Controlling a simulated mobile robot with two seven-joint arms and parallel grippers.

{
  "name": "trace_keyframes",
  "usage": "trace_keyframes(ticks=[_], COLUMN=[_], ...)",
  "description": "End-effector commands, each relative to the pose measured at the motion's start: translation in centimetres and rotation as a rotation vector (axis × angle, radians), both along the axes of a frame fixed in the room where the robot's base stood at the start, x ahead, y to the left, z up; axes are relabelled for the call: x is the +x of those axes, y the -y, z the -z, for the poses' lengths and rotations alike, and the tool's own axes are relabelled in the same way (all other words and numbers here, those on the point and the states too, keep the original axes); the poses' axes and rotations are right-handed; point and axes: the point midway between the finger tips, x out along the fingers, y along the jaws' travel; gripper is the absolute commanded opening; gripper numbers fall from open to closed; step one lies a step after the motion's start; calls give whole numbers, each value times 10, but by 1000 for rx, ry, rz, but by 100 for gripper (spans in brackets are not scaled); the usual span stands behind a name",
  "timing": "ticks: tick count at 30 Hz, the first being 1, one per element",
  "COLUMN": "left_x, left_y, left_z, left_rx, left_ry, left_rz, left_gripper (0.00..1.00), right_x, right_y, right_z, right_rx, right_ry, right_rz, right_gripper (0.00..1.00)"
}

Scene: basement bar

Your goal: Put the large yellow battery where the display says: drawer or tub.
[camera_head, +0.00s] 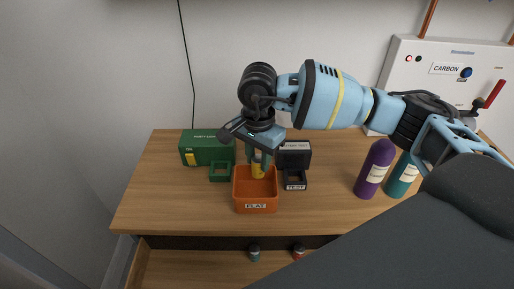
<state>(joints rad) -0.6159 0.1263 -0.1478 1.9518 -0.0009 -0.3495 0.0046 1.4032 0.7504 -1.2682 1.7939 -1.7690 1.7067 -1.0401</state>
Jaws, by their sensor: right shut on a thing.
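My right gripper (259,160) points down over the orange tub (256,207), which is labelled "FLAT" on its front. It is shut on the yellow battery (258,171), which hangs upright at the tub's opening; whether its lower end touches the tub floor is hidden. A dark box (294,150) with a text screen on its face stands right of the gripper; its text is too small to read fully. In front of it is a small black holder (295,180) labelled "TEST". An open drawer (200,268) shows below the table's front edge. My left gripper is not in view.
A green box (206,148) and a small green holder (220,172) stand left of the tub. A purple bottle (375,168) and a teal bottle (401,177) stand at the right. A white panel labelled "CARBON" (445,69) is on the wall. The table's left side is clear.

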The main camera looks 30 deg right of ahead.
Motion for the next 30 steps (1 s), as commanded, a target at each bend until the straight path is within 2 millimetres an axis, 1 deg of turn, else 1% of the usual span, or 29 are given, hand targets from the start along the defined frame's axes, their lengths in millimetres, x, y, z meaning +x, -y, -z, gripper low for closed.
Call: trace_keyframes(ticks=[1, 3, 12, 13, 18, 26, 30], left_x=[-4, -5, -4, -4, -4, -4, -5], left_y=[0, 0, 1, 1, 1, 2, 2], left_z=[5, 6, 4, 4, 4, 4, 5], left_rx=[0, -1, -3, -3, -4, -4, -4], left_ry=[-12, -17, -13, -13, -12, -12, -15], left_rz=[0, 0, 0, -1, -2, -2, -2], left_gripper=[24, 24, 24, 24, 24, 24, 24], right_x=[0, 0, 0, 0, 0, 0, 0], right_y=[0, 0, 0, 0, 0, 0, 0], right_z=[9, 13, 13, 13, 13, 13, 4], right_rx=[0, 0, 1, 1, 1, 0, 1], right_ry=[-8, -6, 0, 0, 0, -1, 0], right_rz=[0, 0, 0, 0, 0, 0, 0], right_gripper=[0, 0, 0, 32, 54, 55, 55])
